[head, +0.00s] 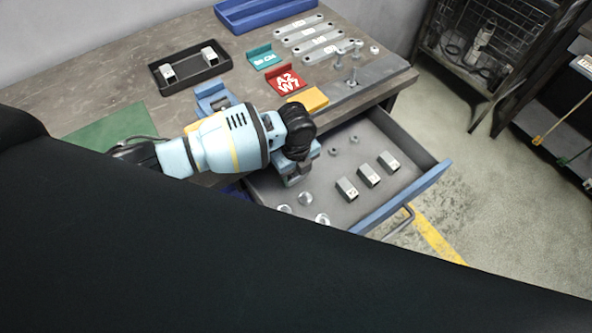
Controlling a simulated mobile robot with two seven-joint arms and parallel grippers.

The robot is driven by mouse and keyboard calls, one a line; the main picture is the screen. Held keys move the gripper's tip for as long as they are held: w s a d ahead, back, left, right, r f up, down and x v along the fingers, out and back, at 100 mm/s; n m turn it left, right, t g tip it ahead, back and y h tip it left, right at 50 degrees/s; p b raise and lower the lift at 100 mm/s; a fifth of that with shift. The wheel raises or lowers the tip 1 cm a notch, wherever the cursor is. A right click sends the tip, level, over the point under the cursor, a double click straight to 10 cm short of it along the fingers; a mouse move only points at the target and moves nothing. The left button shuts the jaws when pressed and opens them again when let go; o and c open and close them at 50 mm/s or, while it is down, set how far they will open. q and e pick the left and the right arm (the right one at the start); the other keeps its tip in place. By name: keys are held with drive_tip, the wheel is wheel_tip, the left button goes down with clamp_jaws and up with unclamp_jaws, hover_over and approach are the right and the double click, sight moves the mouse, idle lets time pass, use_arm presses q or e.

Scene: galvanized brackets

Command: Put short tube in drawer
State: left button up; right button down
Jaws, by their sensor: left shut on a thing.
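The drawer (398,207) is pulled out from the bench, with a blue front and a grey inside. Several short grey square tubes show: three stand in a row in the drawer, one of them the middle tube (368,176), and two lie in a black tray (196,82) on the bench, one of them the right tube (210,56). My left gripper (294,178) points down over the drawer's left part, near the bench edge. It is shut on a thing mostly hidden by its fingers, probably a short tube. My right gripper is out of view.
Loose nuts and round metal pieces (322,219) lie in the drawer. My own dark body hides the lower picture.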

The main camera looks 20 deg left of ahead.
sight(296, 174)
use_arm(q)
drive_tip(key=shift+f, duration=0.15)
drive_tip(key=o, duration=1.1)
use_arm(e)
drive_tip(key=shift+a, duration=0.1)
use_arm(q)
drive_tip(key=shift+r, duration=0.4)
drive_tip(key=shift+r+p, duration=0.7)
drive_tip(key=shift+r, duration=5.1)
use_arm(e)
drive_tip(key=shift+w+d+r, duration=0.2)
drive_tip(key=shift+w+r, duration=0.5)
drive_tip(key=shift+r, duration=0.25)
